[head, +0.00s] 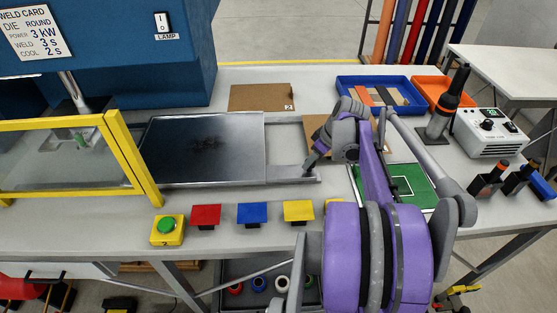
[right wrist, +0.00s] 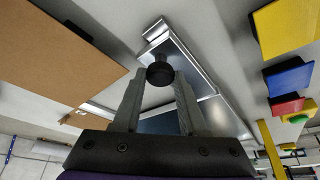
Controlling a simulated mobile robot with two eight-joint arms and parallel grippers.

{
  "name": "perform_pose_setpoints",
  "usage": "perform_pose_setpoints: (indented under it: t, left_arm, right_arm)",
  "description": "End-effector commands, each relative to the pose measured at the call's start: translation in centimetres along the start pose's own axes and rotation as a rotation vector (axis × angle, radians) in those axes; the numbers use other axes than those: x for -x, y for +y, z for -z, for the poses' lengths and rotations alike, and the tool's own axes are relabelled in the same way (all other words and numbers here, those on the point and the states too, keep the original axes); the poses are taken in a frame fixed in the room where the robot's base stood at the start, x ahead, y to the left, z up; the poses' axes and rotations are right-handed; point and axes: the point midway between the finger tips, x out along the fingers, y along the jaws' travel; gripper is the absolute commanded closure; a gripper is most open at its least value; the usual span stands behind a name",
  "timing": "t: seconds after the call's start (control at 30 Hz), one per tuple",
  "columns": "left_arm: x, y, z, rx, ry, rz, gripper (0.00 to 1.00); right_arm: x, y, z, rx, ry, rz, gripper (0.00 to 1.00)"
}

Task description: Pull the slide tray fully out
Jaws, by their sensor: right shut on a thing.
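The slide tray (head: 200,150) is a dark metal plate on the bench, with its left side behind the yellow-framed guard. A lighter metal frame (head: 291,181) extends from its right side toward my right gripper (head: 313,164). In the right wrist view, a round black knob (right wrist: 160,73) sits at the near end of the metal frame (right wrist: 183,62). My right gripper (right wrist: 160,90) has its two fingers closed on this knob. In the head view the knob is mostly hidden by the gripper. My left gripper is not in view.
A yellow-framed guard (head: 142,165) stands left of the tray. A green button (head: 169,225) and red, blue and yellow blocks (head: 298,210) line the front. Cardboard (head: 262,97), a blue bin (head: 413,107) and a green mat (head: 405,182) lie behind and right.

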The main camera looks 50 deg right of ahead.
Motion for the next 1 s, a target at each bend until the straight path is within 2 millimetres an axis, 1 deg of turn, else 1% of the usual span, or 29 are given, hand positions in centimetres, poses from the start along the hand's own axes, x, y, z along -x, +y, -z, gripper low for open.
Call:
perform_pose_setpoints:
  t: [0.03, 0.2, 0.4, 0.6, 0.93, 0.97, 1.0]
  left_arm:
    - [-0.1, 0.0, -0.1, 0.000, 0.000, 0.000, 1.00]
    - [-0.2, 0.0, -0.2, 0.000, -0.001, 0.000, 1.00]
    - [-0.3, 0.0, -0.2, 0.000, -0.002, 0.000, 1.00]
    - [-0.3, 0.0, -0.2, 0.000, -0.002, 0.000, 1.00]
    - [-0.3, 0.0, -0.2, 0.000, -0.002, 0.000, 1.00]
    - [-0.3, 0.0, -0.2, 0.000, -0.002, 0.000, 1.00]
    - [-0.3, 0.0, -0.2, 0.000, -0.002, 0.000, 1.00]
  right_arm:
    - [0.4, 1.3, -1.2, -0.008, -0.001, -0.004, 1.00]
    - [1.5, 4.1, -3.8, -0.005, -0.002, -0.003, 1.00]
    - [2.3, 6.0, -5.6, -0.002, -0.001, -0.002, 1.00]
    - [2.5, 6.7, -6.2, -0.001, -0.002, 0.000, 1.00]
    - [2.5, 6.8, -6.2, 0.000, -0.002, 0.000, 1.00]
    - [2.5, 6.8, -6.2, 0.000, -0.002, 0.000, 0.57]
    - [2.5, 6.8, -6.2, 0.000, -0.002, 0.000, 0.49]
